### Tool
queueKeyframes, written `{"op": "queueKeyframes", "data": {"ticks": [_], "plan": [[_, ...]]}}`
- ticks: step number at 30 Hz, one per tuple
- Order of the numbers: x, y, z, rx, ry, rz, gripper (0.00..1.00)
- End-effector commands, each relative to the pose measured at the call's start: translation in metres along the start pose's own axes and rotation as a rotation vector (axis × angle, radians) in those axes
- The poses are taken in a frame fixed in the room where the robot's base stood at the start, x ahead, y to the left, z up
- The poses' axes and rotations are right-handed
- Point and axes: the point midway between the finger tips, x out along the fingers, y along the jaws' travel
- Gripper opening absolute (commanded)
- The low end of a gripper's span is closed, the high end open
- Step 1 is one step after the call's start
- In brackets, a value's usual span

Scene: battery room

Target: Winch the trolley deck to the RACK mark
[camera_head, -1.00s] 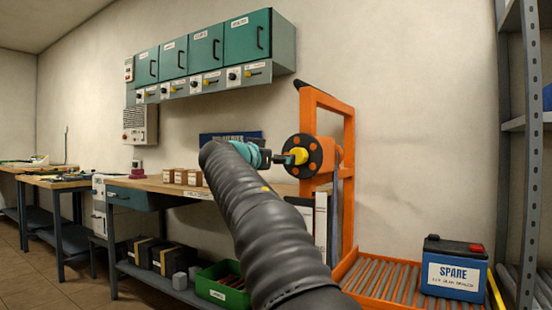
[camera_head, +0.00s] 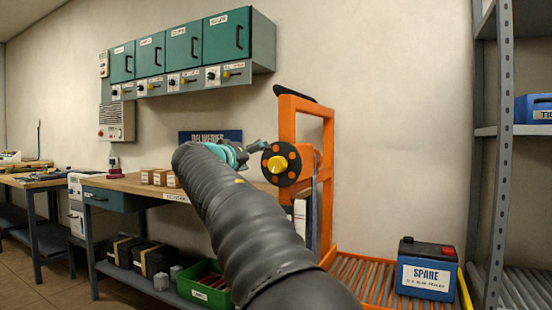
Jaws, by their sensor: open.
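The orange trolley (camera_head: 327,190) stands at centre right with a tall upright frame against the wall. A winch drum or wheel (camera_head: 294,162), black and orange with a yellow centre knob (camera_head: 277,164), sits on its frame. The roller deck (camera_head: 345,268) is low, at the frame's foot. A blue SPARE battery (camera_head: 427,275) with a red terminal cap stands on the deck's right part. My gripper (camera_head: 257,147) is open and empty, just left of the wheel and near its yellow knob. No RACK mark can be made out.
A workbench (camera_head: 128,184) with several small boxes runs along the wall at left. A green bin (camera_head: 205,284) is on its lower shelf. Teal cabinets (camera_head: 183,47) hang above. A grey metal rack (camera_head: 502,160) holding a blue battery (camera_head: 535,108) stands at right.

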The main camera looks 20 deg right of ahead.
Motion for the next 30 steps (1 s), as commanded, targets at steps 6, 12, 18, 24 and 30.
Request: {"op": "queueKeyframes", "data": {"ticks": [6, 12, 18, 24, 30], "plan": [[-0.002, -0.002, 0.002, -0.495, -0.001, 0.0, 0.8], [-0.002, -0.007, 0.008, -0.954, -0.002, 0.0, 0.8], [-0.002, -0.014, 0.016, -1.407, -0.002, 0.001, 0.8], [-0.001, -0.02, 0.022, -1.849, -0.003, 0.001, 0.8], [-0.001, -0.02, 0.022, -2.192, -0.004, 0.007, 0.8]]}}
